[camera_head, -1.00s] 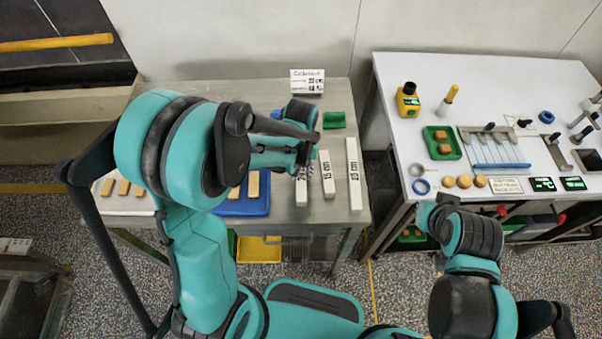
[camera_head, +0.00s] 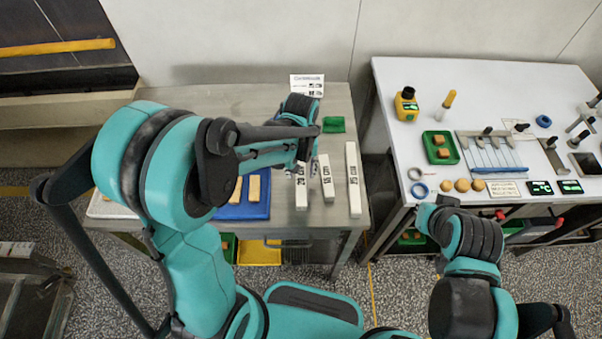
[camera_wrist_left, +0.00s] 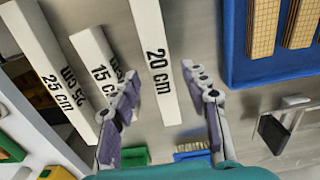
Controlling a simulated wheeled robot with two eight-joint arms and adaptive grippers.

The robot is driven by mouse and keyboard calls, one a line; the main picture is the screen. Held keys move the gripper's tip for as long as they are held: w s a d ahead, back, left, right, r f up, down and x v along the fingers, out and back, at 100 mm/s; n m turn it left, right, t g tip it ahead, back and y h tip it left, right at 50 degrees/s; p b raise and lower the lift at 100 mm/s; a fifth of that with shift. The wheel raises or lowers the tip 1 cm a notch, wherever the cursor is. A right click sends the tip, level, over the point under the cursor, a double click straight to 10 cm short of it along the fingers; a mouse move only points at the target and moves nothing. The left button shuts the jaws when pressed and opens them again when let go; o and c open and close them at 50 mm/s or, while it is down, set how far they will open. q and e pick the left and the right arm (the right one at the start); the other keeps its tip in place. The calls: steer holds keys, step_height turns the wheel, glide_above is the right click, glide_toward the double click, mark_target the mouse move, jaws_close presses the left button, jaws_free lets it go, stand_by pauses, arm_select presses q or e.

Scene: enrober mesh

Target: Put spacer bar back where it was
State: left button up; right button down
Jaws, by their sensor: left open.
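Three white spacer bars lie side by side on the steel table, marked 20 cm (camera_wrist_left: 155,62), 15 cm (camera_wrist_left: 97,62) and 25 cm (camera_wrist_left: 50,70) in the left wrist view. In the head view the 20 cm bar (camera_head: 302,198) is at the left, the 15 cm bar (camera_head: 327,180) in the middle and the 25 cm bar (camera_head: 353,180) at the right. My left gripper (camera_wrist_left: 160,78) is open, its fingers on either side of the 20 cm bar in the wrist picture; contact cannot be told. In the head view my arm hides the bar's far end. My right arm's end shows no clear fingers.
A blue tray (camera_head: 240,211) with tan wafers lies left of the bars. A green block (camera_head: 333,125) and a white sign (camera_head: 307,84) stand behind them. A white table (camera_head: 480,92) with tools stands to the right, beyond a gap.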

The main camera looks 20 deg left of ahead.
mark_target(301, 177)
arm_select(q)
step_height(301, 177, up, 8)
steer(key=p, duration=0.2)
steer(key=s+a+r+m+t, duration=0.1)
steer(key=s+a+r+t, duration=0.1)
steer(key=s, duration=0.3)
steer(key=s+a+r+m+t, duration=0.2)
steer(key=s+r+t, duration=0.3)
steer(key=shift+s+a+r, duration=0.15)
steer(key=shift+s+a, duration=0.05)
steer(key=shift+a, duration=0.15)
step_height(301, 177, down, 7)
steer(key=b, duration=0.6)
steer(key=shift+r, duration=0.2)
